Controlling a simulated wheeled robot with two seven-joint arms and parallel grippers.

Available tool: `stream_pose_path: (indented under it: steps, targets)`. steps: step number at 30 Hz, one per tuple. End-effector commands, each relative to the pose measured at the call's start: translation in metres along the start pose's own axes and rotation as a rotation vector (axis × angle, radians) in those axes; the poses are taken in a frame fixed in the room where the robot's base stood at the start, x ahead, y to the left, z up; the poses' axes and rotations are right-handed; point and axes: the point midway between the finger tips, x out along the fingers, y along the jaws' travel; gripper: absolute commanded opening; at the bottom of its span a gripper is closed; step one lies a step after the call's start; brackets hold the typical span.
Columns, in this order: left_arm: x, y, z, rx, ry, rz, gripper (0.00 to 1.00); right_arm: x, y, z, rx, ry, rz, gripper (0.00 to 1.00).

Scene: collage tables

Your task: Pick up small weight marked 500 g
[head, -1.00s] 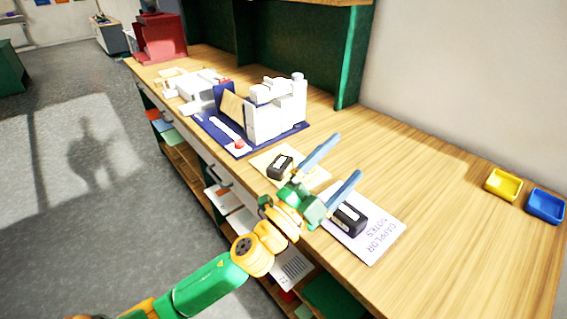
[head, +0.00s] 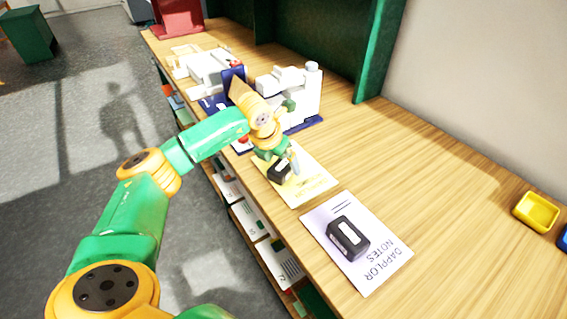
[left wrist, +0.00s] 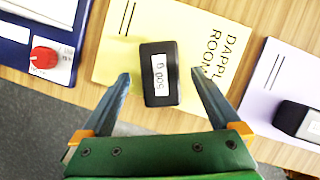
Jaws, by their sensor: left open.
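The small black weight (left wrist: 158,73) has a white label that reads 500 g, seen turned in the left wrist view. It lies on a yellow paper (left wrist: 120,58), and shows partly behind my gripper in the head view (head: 279,171). My left gripper (left wrist: 160,78) is open, with one blue finger on each side of the weight and gaps between. In the head view my left gripper (head: 283,165) is over the yellow paper. My right gripper is not in view.
A larger black weight (head: 348,238) lies on a pale lilac paper (head: 374,275) to the right. A white machine on a blue base (head: 303,124) stands behind my gripper. A yellow tray (head: 536,212) is at the far right. The wooden bench between is clear.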

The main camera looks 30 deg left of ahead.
Motion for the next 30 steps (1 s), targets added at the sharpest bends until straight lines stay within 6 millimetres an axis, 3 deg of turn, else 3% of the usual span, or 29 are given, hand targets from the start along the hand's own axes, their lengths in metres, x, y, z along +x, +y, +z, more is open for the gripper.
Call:
stream_pose_path:
  steps: [4,10,21,30]
  targets:
    - [0.018,0.000,0.000,0.000,0.001,-0.002,0.97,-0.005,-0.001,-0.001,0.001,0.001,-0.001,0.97]
    - [0.020,-0.001,0.000,0.001,-0.001,-0.002,0.97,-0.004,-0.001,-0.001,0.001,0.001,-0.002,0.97]
    - [0.019,-0.001,0.000,0.001,-0.002,-0.004,0.00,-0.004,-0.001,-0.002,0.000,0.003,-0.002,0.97]
    - [0.019,-0.001,0.001,0.001,-0.004,-0.004,0.00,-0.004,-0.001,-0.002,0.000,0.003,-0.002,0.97]
